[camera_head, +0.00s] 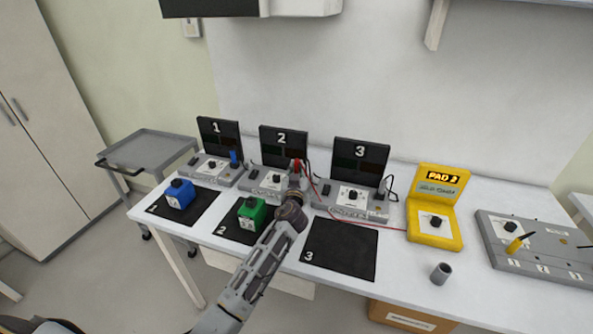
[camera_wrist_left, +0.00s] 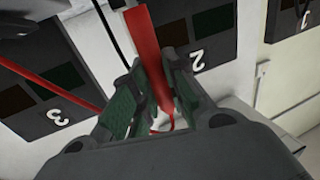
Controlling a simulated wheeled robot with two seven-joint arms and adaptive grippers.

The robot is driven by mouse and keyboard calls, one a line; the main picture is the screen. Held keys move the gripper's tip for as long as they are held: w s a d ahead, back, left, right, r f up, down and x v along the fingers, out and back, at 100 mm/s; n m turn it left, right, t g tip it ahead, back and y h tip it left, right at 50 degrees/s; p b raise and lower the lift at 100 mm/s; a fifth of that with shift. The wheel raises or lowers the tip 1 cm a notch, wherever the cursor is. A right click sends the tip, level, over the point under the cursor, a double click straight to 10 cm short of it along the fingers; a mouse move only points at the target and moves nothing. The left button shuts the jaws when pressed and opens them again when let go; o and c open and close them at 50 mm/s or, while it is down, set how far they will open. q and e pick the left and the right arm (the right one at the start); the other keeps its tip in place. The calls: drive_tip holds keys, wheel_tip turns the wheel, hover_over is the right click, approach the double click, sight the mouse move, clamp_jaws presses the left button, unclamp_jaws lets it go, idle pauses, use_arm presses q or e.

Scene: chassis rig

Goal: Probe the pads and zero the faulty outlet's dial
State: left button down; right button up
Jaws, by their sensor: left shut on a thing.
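My left gripper (camera_head: 296,178) is shut on a red probe (camera_head: 297,165) in front of outlet 2; the probe also shows between the fingers in the left wrist view (camera_wrist_left: 139,38). Its tip's contact cannot be told. Outlet 1 (camera_head: 217,172), outlet 2 (camera_head: 264,181) and outlet 3 (camera_head: 345,203) each have a dark numbered panel and a black dial. A red wire runs to the yellow meter (camera_head: 434,228), whose screen shows "PAD" and a digit too small to read surely. My right gripper is out of view.
A blue box (camera_head: 179,195) stands on mat 1 and a green box (camera_head: 251,213) on mat 2. Mat 3 (camera_head: 340,250) is bare. A grey cup (camera_head: 441,273) and a grey board (camera_head: 545,248) with a yellow-handled tool are at right. A grey cart (camera_head: 150,148) stands left.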

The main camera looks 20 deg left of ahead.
sight(296, 163)
use_arm(q)
drive_tip(key=shift+r, duration=0.6)
drive_tip(key=shift+r+p, duration=0.65)
drive_tip(key=shift+r, duration=0.4)
drive_tip(key=shift+r+p, duration=1.1)
drive_tip(key=shift+r, duration=0.65)
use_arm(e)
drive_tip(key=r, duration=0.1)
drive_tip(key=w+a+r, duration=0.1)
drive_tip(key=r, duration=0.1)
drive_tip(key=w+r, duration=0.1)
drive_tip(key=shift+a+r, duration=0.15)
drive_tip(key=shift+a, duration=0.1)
